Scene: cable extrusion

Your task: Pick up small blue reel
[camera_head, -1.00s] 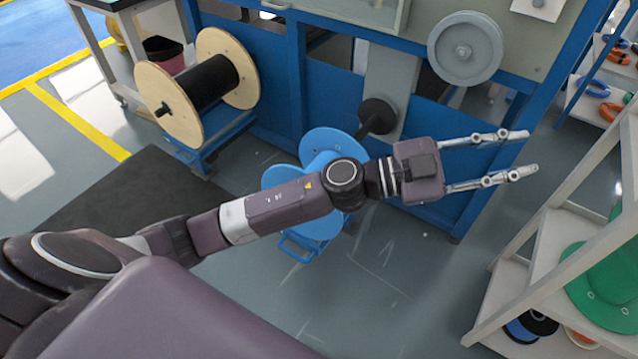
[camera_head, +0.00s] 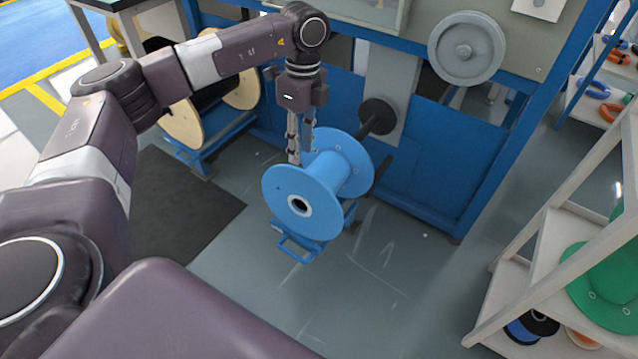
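The small blue reel (camera_head: 327,172) sits in the middle of the head view on a low blue stand (camera_head: 300,246), in front of the blue machine. Its near flange has a pale hub hole. My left gripper (camera_head: 302,160) points down at the reel's upper left side, with its two fingers apart. The fingertips are close to the reel, at the gap between its flanges; I cannot tell whether they touch it. My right gripper is not in view.
The blue machine (camera_head: 430,150) stands behind the reel, with a dark spindle (camera_head: 377,117) close by. A wooden reel (camera_head: 183,125) stands at left, partly behind my arm. A shelf (camera_head: 545,235) with a green reel (camera_head: 605,275) is at right. The floor in front is clear.

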